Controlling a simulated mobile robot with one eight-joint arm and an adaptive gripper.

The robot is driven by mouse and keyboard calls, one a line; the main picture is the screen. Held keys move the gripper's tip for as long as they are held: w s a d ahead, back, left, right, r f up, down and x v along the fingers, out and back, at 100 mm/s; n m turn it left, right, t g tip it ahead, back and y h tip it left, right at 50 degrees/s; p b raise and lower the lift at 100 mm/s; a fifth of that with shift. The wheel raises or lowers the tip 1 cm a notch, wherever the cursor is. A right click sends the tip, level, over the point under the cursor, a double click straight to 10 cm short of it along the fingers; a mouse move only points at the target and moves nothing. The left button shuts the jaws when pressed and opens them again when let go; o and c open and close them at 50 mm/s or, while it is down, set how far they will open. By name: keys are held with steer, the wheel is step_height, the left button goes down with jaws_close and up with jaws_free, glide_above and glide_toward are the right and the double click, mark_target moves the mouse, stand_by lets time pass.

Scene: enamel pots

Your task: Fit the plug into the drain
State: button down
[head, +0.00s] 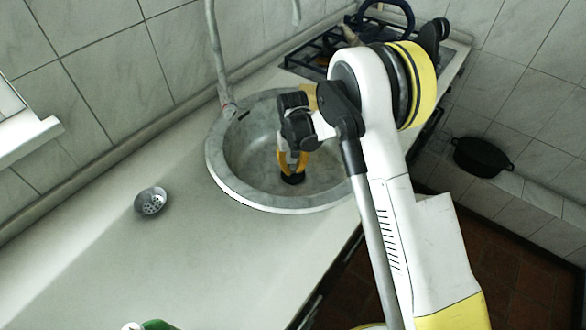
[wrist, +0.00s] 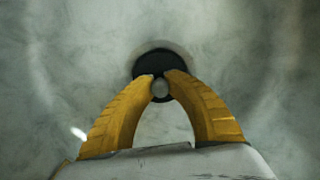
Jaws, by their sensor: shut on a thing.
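My gripper (head: 292,165) reaches down into the round grey sink basin (head: 238,185). Its two yellow fingers also show in the wrist view (wrist: 161,82), closed on the small pale knob of the plug. The plug (wrist: 150,62) is a dark round disc with this knob on top. In the head view the plug (head: 293,179) is a dark spot under the fingertips, low in the basin. The drain cannot be told apart from the dark plug in either view. Whether the plug touches the basin floor or sits in the drain I cannot tell.
A metal strainer (head: 151,202) lies on the pale counter (head: 200,265) left of the sink. A faucet (head: 226,103) stands at the sink's back edge. A hob (head: 325,48) is behind it. A dark pan (head: 482,156) is at the right wall. A green object (head: 157,325) is at the front edge.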

steer(key=shift+f, duration=0.15)
steer(key=shift+f+b, duration=0.75)
steer(key=shift+f, duration=0.05)
steer(key=shift+f, duration=0.1)
steer(key=shift+f, duration=0.5)
steer(key=c, duration=1.3)
jaws_free()
steer(key=shift+c, duration=0.2)
steer(key=shift+r, duration=0.1)
steer(key=shift+r+p, duration=1.45)
steer(key=shift+r, duration=1.5)
